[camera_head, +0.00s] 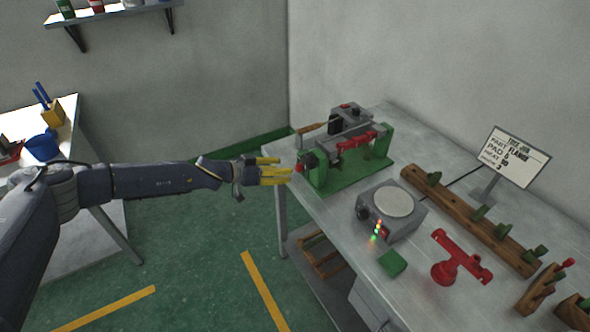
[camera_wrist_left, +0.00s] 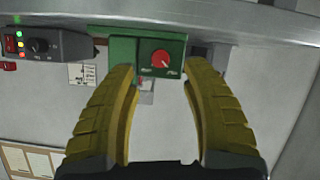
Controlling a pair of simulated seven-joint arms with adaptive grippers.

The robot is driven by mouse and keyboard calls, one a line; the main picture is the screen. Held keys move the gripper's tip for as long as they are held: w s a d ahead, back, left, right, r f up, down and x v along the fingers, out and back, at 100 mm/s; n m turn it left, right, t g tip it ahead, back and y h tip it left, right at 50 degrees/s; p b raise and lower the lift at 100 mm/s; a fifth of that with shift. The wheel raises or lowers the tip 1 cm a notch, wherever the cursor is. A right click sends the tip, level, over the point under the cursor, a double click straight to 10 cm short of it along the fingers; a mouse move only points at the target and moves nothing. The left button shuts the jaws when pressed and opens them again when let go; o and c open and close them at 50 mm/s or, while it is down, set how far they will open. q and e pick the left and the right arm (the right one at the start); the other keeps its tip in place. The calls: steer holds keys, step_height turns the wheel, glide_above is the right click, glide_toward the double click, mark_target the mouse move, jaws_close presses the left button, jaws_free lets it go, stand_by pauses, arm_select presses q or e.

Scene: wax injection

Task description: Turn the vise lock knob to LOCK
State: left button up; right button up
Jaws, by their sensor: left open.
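The green-and-grey vise machine (camera_head: 345,175) stands at the table's far left corner. Its red lock knob (camera_head: 298,168) shows at the left end, and as a round red dial (camera_wrist_left: 161,58) on a green box in the left wrist view. A pale mark on the dial points to the lower right; the small labels below it are too blurred to read. My left gripper (camera_head: 290,173) is open with yellow fingers pointing at the knob. In the left wrist view the knob lies beyond and between the fingertips (camera_wrist_left: 158,65), with no contact visible. My right gripper is out of view.
A grey hot-plate box (camera_head: 365,217) with coloured lights stands nearer on the table. A red clamp-like tool (camera_head: 460,260), a wooden rack (camera_head: 465,215) and a sign (camera_head: 512,158) stand to the right. Free space lies left of the table.

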mark_target(297, 169)
arm_select(q)
steer(key=shift+x, duration=2.9)
jaws_close()
steer(key=shift+f, duration=0.1)
